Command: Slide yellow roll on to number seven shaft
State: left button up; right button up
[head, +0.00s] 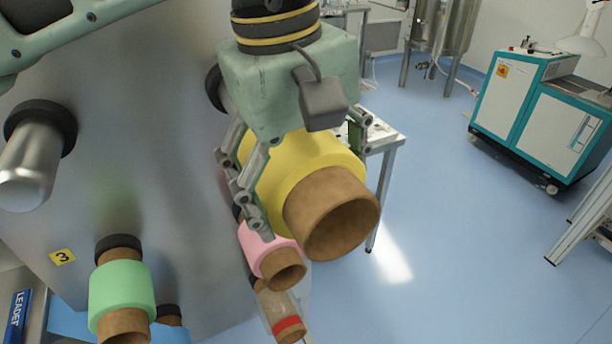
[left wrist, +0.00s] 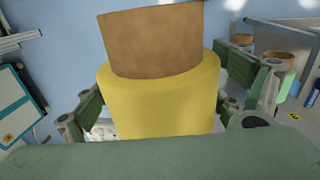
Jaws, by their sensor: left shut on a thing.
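The yellow roll (head: 300,160) has a brown cardboard core (head: 332,212) that sticks out toward the camera. My left gripper (head: 312,178) reaches down from the top and is shut around the roll's yellow sides. The left wrist view also shows the yellow roll (left wrist: 160,105) between the fingers of my left gripper (left wrist: 162,98). The roll is held in front of the grey machine panel, tilted. A bare silver shaft (head: 32,160) with a black collar sticks out at the left. Another black collar (head: 214,88) is partly hidden behind the gripper. No number seven label is visible. My right gripper is not in view.
A green roll (head: 122,288), a pink roll (head: 262,248) and a clear roll with a red band (head: 286,322) sit on the grey panel (head: 180,200) below. A yellow label 3 (head: 62,257) is near the green roll.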

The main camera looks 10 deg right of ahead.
pick_arm(q)
jog(key=shift+s+d, duration=0.1)
jog(key=shift+s, duration=0.3)
jog(key=shift+s+d+b, duration=0.2)
jog(key=shift+s, duration=0.45)
jog(key=shift+s+d+b, duration=0.15)
jog(key=shift+s+d, duration=0.1)
jog(key=shift+s, duration=0.35)
jog(key=shift+s+d+b, duration=0.2)
jog(key=shift+s, duration=0.45)
